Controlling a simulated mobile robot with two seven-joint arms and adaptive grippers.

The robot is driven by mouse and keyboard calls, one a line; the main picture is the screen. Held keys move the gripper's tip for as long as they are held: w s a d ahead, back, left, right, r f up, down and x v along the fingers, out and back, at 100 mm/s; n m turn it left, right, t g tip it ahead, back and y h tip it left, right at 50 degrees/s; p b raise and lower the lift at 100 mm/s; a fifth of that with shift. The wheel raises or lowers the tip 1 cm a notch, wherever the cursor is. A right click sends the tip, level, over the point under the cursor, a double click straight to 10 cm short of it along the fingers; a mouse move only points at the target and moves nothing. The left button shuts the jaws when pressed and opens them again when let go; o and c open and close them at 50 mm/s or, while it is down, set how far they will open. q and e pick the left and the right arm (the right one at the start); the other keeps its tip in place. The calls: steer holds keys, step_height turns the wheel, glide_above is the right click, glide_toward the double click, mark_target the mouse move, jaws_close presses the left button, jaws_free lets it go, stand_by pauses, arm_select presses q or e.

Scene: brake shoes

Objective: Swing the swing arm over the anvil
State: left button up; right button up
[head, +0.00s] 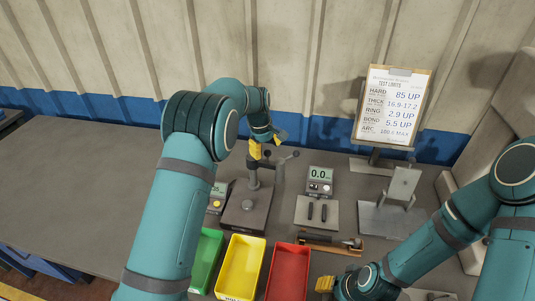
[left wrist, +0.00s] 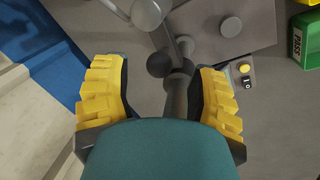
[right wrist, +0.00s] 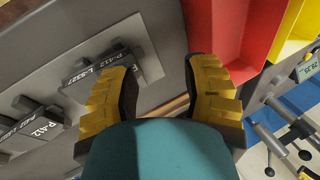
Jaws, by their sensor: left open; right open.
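The grey bench tester has a flat base (head: 240,218) with a round disc, which looks like the anvil (head: 247,205), on top; the disc also shows in the left wrist view (left wrist: 231,27). Behind it stands a post with the swing arm (head: 280,160), which carries dark ball knobs and points off to the right, away from the disc. My left gripper (head: 267,146) is open at the top of the post. In the left wrist view a black ball knob (left wrist: 161,64) and a grey shaft show between its fingers, with no clear grip. My right gripper (right wrist: 170,90) is open and empty, low at the front right.
Green (head: 207,258), yellow (head: 240,265) and red (head: 288,272) bins line the front. A wooden tray (head: 330,247), a display box (head: 319,180), a pad with two dark parts (head: 317,212) and a metal stand (head: 395,215) are right of the tester. The left bench is clear.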

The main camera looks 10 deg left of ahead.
mark_target(271, 166)
arm_select(q)
steer(key=shift+w+d+f, duration=0.1)
steer(key=shift+w+f, duration=0.05)
steer(key=shift+f, duration=0.6)
steer(key=shift+w+d+f, duration=0.1)
steer(key=shift+w+f, duration=0.05)
steer(key=shift+f, duration=0.55)
jaws_close()
steer(key=shift+a, duration=0.1)
